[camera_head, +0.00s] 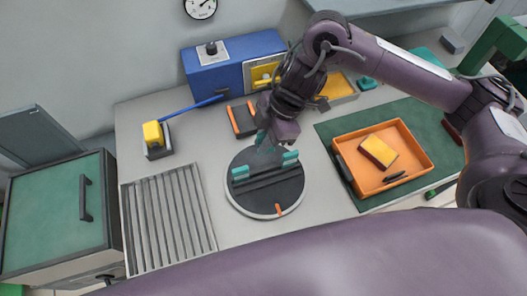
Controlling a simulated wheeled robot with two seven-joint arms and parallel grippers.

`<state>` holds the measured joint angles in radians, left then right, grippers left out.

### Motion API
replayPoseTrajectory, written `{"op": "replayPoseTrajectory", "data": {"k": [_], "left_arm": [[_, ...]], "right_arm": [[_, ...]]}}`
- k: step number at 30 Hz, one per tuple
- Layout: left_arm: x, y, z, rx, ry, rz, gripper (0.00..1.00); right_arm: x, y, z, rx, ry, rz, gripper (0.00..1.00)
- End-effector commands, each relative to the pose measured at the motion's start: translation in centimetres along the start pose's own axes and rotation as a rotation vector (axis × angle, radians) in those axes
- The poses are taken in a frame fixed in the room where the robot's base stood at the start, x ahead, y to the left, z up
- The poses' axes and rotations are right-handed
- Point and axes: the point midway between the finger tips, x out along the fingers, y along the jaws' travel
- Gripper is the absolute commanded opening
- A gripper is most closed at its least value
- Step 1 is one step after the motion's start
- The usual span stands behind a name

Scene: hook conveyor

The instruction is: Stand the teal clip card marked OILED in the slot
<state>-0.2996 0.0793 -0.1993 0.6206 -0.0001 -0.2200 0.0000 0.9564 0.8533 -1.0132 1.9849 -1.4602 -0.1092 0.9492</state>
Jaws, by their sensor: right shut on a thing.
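My right gripper (267,138) reaches in from the right and points down over the round dark disc. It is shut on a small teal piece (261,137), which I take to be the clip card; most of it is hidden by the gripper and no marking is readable. On the disc (254,206) below lies a dark bar (266,180) with a teal block at its left end (240,174) and another at its right end (290,158). The slot itself is too small to make out. My left gripper is not in view.
An orange tray (345,152) with a sponge (378,151) sits right on a green mat (334,128). A slatted rack (168,212) lies left of the disc. A yellow-handled tool (154,138), a blue box (215,75) and an orange-edged dark block (242,118) stand behind.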

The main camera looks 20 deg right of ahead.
Motion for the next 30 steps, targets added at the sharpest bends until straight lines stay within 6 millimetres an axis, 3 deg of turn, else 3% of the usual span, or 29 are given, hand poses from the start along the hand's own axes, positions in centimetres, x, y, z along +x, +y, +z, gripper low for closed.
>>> {"op": "replayPoseTrajectory", "data": {"k": [3,9,27,30], "left_arm": [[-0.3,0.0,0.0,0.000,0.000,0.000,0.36],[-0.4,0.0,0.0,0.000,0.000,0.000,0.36],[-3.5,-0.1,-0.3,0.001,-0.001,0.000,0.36],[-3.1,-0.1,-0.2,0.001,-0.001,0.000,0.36]], "right_arm": [[-2.6,0.1,-1.0,-0.004,-0.002,0.006,0.00],[-5.2,0.1,-2.1,-0.002,-0.001,0.002,0.00],[-9.1,0.0,-3.8,0.001,0.000,-0.002,0.00],[-9.4,0.1,-3.9,-0.001,0.000,0.002,0.00]]}}
